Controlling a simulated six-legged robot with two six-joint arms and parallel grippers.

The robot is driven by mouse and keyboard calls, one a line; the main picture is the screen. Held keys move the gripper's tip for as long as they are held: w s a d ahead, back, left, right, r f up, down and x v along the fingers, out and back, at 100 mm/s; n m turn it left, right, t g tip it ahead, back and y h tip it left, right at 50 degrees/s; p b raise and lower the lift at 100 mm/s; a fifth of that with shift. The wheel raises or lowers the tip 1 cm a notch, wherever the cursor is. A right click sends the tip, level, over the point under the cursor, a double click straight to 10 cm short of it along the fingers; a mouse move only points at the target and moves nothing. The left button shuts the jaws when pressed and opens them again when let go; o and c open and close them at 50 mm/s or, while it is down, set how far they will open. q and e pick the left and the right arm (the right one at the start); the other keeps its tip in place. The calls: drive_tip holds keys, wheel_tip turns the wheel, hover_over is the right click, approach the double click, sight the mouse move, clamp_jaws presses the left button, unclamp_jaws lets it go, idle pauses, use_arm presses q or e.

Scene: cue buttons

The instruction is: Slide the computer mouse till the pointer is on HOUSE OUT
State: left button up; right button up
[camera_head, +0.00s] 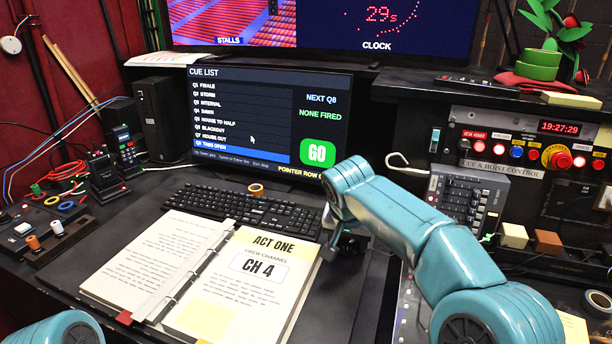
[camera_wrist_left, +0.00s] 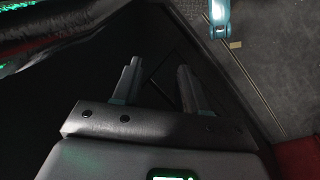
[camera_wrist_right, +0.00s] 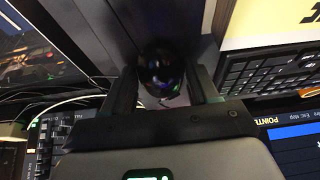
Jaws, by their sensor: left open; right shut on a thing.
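The cue list screen (camera_head: 240,120) stands behind the keyboard, with HOUSE OUT (camera_head: 213,138) in the second-lowest row. The lowest row, TABS OPEN, is highlighted blue. The white pointer (camera_head: 252,139) is right of the words, around the BLACKOUT and HOUSE OUT rows; I cannot tell exactly which. A yellow pointer-row line at the screen's bottom is partly hidden by my arm. My right gripper (camera_wrist_right: 163,90) is shut on the dark, rounded computer mouse (camera_wrist_right: 162,66), which is mostly hidden in the head view. My left gripper (camera_wrist_left: 158,82) is open and empty, out of the head view.
The keyboard (camera_head: 255,208) lies left of my right gripper. An open binder (camera_head: 215,270) fills the desk in front. A control console (camera_head: 455,195) stands to the right. Radios and cables crowd the left. Dark desk surface shows between binder and console.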

sight(349, 242)
drive_tip(key=shift+f, duration=0.1)
idle(0.6)
drive_tip(key=o, duration=0.8)
wheel_tip(349, 242, up, 8)
drive_tip(key=p, duration=0.8)
